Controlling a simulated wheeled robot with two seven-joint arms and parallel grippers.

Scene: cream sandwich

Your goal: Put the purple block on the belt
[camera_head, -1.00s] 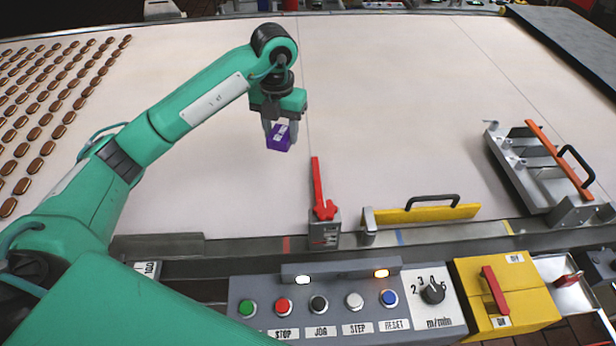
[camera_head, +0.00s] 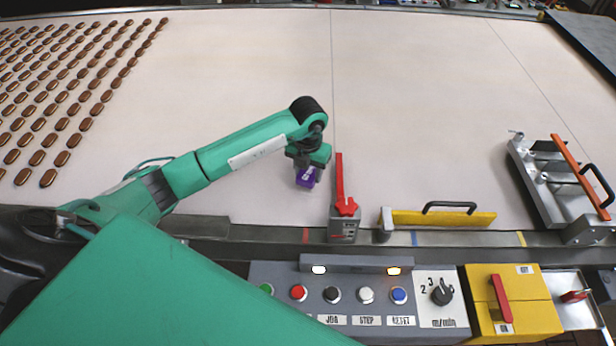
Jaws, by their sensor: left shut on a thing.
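The purple block (camera_head: 306,178) is in my left gripper (camera_head: 307,169), just left of the red lever. My left gripper is shut on it, and the wrist hides the block's upper part. The block is over the near part of the wide pale belt (camera_head: 420,110). I cannot tell whether its underside touches the belt. My right gripper is not in view.
A red lever (camera_head: 341,185) stands at the belt's near edge, close to the gripper. A yellow bar with a black handle (camera_head: 445,217) and a metal frame with an orange bar (camera_head: 555,185) are to the right. Brown biscuits (camera_head: 70,90) lie at left; mid-belt is clear.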

